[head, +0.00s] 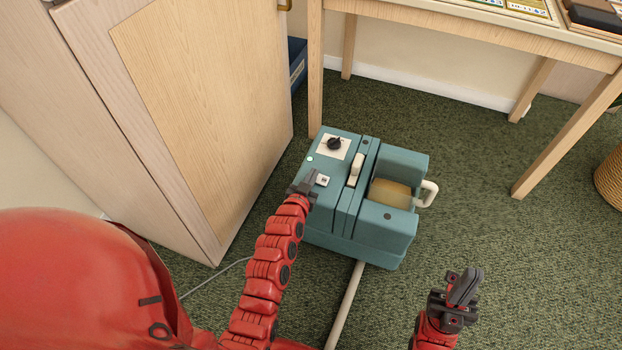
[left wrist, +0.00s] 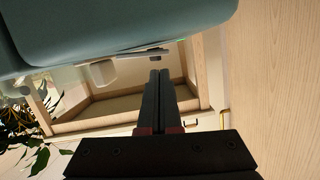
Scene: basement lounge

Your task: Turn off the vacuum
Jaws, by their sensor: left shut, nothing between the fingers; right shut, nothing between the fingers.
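The vacuum (head: 385,232) is a teal box on the carpet, with a black dial (head: 334,144) on a white plate. A small pale green light (head: 310,159) shows near its left edge. Below the dial is a small white switch plate (head: 322,180). My left gripper (head: 308,184) is shut and empty, its tips right beside that plate; I cannot tell whether they touch it. In the left wrist view the vacuum (left wrist: 120,20) fills the top, with the shut fingers (left wrist: 159,76) below it. My right gripper (head: 466,285) is shut and empty, right of the vacuum above the carpet.
A light wood cabinet (head: 200,90) stands close on the left. A wooden table (head: 480,28) stands behind, its legs right and left. A pale hose (head: 346,305) runs from the vacuum toward me, and a grey cord (head: 215,277) lies left.

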